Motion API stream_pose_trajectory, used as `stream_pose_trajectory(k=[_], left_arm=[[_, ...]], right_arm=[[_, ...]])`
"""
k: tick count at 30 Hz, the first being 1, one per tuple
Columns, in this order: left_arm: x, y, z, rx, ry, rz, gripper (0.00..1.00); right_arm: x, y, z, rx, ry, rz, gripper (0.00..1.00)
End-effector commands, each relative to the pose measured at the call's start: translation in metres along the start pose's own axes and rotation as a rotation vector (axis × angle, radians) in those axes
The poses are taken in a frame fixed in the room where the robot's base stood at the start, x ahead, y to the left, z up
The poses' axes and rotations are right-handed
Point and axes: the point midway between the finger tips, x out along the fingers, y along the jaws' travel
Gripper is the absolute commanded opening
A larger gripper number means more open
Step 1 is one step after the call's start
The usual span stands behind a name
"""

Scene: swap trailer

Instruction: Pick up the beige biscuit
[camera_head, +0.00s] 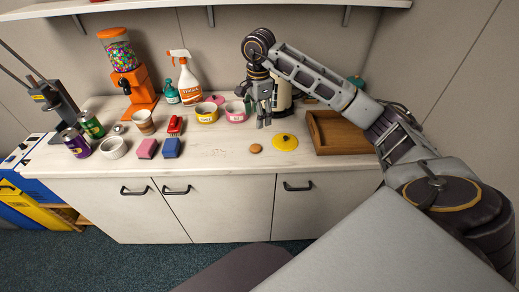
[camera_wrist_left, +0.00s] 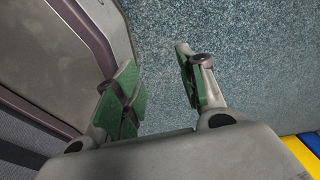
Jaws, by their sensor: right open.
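The beige biscuit (camera_head: 255,148) is a small round disc lying flat on the white counter, near its front edge, just left of a yellow lid. My right gripper (camera_head: 263,121) hangs above the counter, pointing down, behind and slightly right of the biscuit. It is open, and I see nothing between its fingers. My left gripper (camera_wrist_left: 160,95) shows only in the left wrist view, with its green-padded fingers apart and empty above blue-grey carpet.
A yellow lid (camera_head: 285,142) and a wooden tray (camera_head: 325,149) lie right of the biscuit. The counter (camera_head: 215,158) left of the biscuit is clear.

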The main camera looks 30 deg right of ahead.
Motion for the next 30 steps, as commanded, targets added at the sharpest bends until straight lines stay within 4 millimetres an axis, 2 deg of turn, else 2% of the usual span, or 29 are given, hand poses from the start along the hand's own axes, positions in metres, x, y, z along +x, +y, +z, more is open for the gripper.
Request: stream_pose_trajectory(k=[14,23,30], left_arm=[[-0.002,0.005,0.017,0.001,-0.020,0.005,0.40],[-0.003,0.008,0.017,0.000,-0.019,0.009,0.40],[-0.003,0.006,0.006,-0.001,-0.009,0.006,0.40]], right_arm=[[0.004,0.000,0.000,0.000,0.000,0.001,0.65],[0.033,0.001,0.001,0.001,-0.001,0.002,0.65],[0.061,0.001,0.001,0.000,0.000,0.003,0.65]])
